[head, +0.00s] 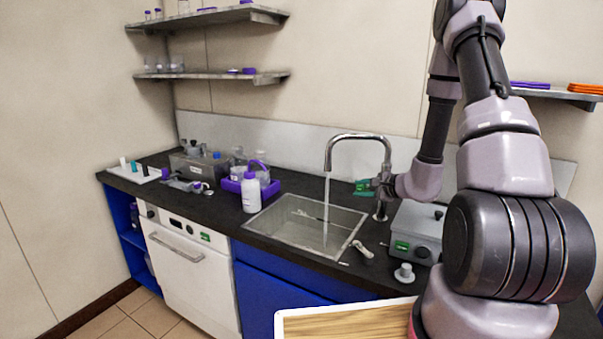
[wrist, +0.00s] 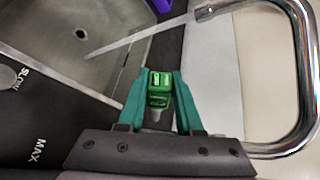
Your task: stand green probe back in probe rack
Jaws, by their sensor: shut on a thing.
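My gripper (head: 362,186) is beside the tap, above the back right of the sink. In the wrist view its two teal fingers (wrist: 160,76) are shut on a bright green block-shaped piece, which I take to be the head of the green probe (wrist: 159,92).
Water runs from the curved tap (head: 357,138) into the steel sink (head: 300,222). A white bottle (head: 251,194) and purple tray (head: 232,186) stand left of the sink. A grey metal box (head: 192,167) is near the rack. A grey device (head: 416,225) stands right of the sink.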

